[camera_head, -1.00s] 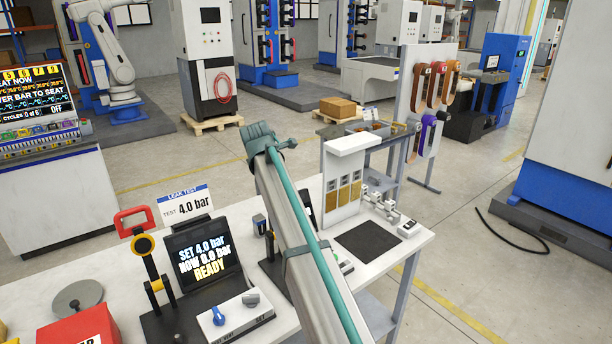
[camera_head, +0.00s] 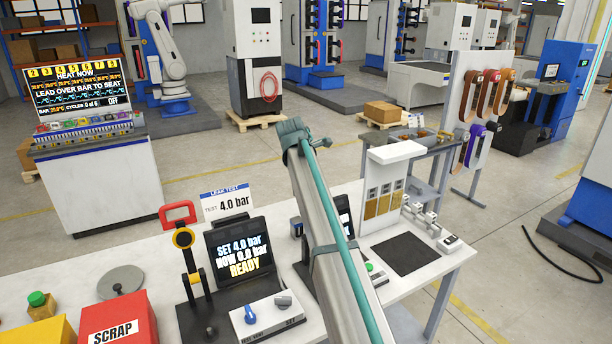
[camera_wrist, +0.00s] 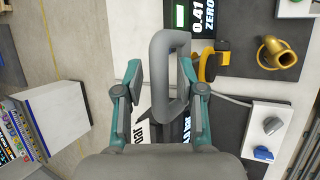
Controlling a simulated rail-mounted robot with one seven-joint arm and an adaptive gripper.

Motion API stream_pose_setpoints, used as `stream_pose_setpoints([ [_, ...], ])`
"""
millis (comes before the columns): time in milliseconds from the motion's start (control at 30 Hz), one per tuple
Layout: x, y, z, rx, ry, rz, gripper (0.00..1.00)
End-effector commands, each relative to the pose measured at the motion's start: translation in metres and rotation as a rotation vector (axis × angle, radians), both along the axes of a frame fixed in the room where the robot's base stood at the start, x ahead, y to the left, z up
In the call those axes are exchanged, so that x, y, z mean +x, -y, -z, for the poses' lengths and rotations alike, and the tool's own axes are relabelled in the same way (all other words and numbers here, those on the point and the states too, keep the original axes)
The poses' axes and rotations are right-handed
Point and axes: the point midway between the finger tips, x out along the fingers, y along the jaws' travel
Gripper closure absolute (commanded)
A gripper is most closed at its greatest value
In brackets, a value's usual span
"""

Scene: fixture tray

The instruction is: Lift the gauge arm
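A grey loop handle (camera_wrist: 157,85), which I take to be the gauge arm's, stands up in the wrist view, close to the camera. A yellow bracket (camera_wrist: 211,64) shows just to its right. My gripper (camera_wrist: 161,64) is open, with one finger on each side of the handle. A small gap shows at the left finger; whether the right finger touches cannot be told. A screen (camera_wrist: 202,18) reading 0.41 and ZERO is above. In the head view my own arm hides the gripper and this handle.
A brass elbow (camera_wrist: 277,53) lies on a dark pad on the right. A knob box (camera_head: 265,314) and a red-handled lever (camera_head: 178,215) stand on the white bench to the left. A red scrap box (camera_head: 117,322) and a 4.0 bar sign (camera_head: 226,205) are also there.

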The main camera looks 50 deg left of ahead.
Motion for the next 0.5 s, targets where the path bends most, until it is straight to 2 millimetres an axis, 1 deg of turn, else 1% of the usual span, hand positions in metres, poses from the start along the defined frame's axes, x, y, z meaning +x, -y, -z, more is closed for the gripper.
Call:
stream_pose_setpoints([
  [333,-0.001,0.001,-0.001,0.0,-0.003,0.001,0.57],
  [433,-0.004,0.003,-0.007,0.001,-0.001,0.001,0.57],
  [500,-0.008,0.005,-0.014,0.003,-0.001,0.001,0.57],
])
